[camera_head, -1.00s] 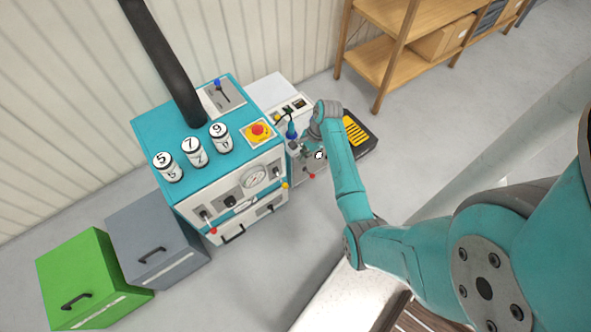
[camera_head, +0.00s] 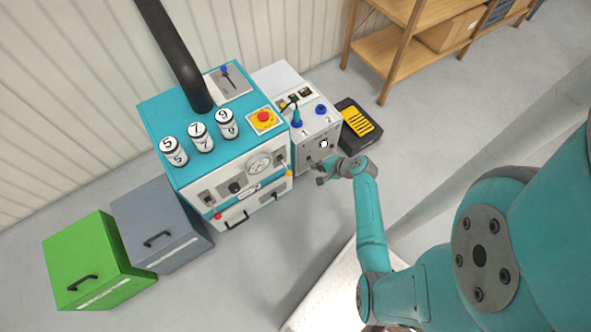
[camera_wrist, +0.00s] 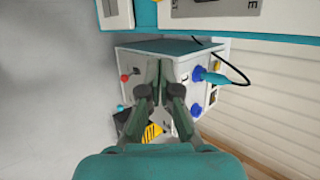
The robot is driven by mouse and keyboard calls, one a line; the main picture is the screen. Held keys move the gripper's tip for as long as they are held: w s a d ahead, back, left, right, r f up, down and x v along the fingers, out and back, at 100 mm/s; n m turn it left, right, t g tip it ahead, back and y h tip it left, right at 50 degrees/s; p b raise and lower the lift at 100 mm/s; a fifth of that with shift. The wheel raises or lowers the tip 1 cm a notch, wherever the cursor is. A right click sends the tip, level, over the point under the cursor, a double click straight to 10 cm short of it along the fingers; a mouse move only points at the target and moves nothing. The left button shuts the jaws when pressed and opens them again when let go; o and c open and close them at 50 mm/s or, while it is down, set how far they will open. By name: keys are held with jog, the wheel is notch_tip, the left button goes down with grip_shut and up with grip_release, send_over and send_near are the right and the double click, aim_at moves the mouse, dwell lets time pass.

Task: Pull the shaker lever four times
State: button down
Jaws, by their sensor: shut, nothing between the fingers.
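I cannot read which lever is named the shaker lever. A red-knobbed lever (camera_wrist: 125,77) stands out from the white box (camera_wrist: 146,66) in the wrist view. In the head view that box (camera_head: 313,137) stands right of the teal machine (camera_head: 184,122), and the lever is not clear there. The machine has a red-knobbed lever (camera_head: 217,215) on its front and a blue-knobbed lever (camera_head: 225,71) on top. My gripper (camera_head: 321,178) is shut and empty in front of the box. In the wrist view its fingers (camera_wrist: 161,64) are together, right of the box's red knob, apparently not touching it.
The box carries blue plugs (camera_head: 321,109), one with a black cable. A black and yellow case (camera_head: 358,124) lies right of it. Grey (camera_head: 160,228) and green (camera_head: 90,262) cabinets stand at left. A wooden shelf (camera_head: 400,60) stands behind. The floor in front is clear.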

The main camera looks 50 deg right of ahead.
aim_at(285, 167)
jog(key=w+a+f, duration=0.4)
jog(key=w+f, duration=0.1)
jog(key=w, duration=0.1)
jog(key=shift+w+a, duration=0.15)
jog(key=shift+w, duration=0.15)
dwell(0.8)
